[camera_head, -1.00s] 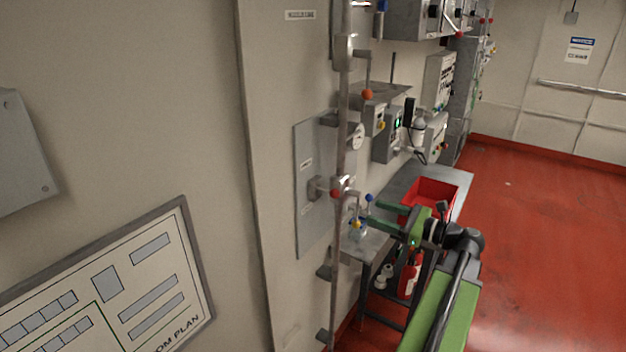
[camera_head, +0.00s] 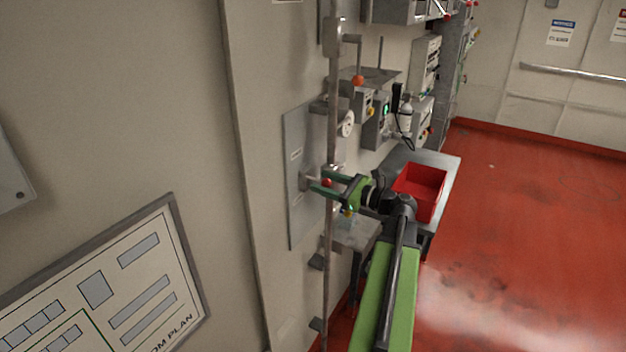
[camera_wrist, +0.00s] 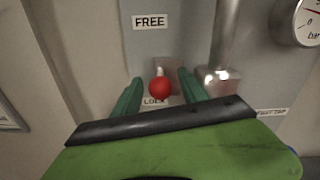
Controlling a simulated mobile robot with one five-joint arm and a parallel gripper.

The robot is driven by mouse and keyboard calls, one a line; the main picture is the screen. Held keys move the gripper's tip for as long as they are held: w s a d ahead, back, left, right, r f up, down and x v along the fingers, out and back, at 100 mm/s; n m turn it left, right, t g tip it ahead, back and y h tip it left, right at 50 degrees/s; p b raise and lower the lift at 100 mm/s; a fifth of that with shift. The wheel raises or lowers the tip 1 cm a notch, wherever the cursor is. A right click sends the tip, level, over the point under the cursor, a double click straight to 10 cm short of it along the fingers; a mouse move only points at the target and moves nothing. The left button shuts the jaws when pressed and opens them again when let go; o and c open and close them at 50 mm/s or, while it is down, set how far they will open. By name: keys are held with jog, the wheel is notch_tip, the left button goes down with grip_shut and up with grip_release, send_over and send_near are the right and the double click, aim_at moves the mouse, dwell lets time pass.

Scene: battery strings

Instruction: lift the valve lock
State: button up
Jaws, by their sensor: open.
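The valve lock is a small lever with a red ball knob (camera_wrist: 160,89) on a grey wall plate (camera_wrist: 172,28). The plate has a FREE label (camera_wrist: 150,22) above the knob and a LOCK label (camera_wrist: 155,101) just below it, partly hidden. My gripper (camera_wrist: 160,77) is open, with one green finger on each side of the knob. Gaps show between the knob and both fingers.
A vertical pipe (camera_head: 327,235) runs beside the plate, with a round gauge (camera_head: 347,124) above. A red bin (camera_head: 419,187) stands on the bench to the right. A higher lever with an orange-red knob (camera_head: 358,81) hangs above. The red floor (camera_head: 520,220) is clear at right.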

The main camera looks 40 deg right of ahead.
aim_at(313, 179)
jog(key=x, duration=0.4)
jog(key=shift+w, duration=0.15)
grip_shut()
dwell(1.3)
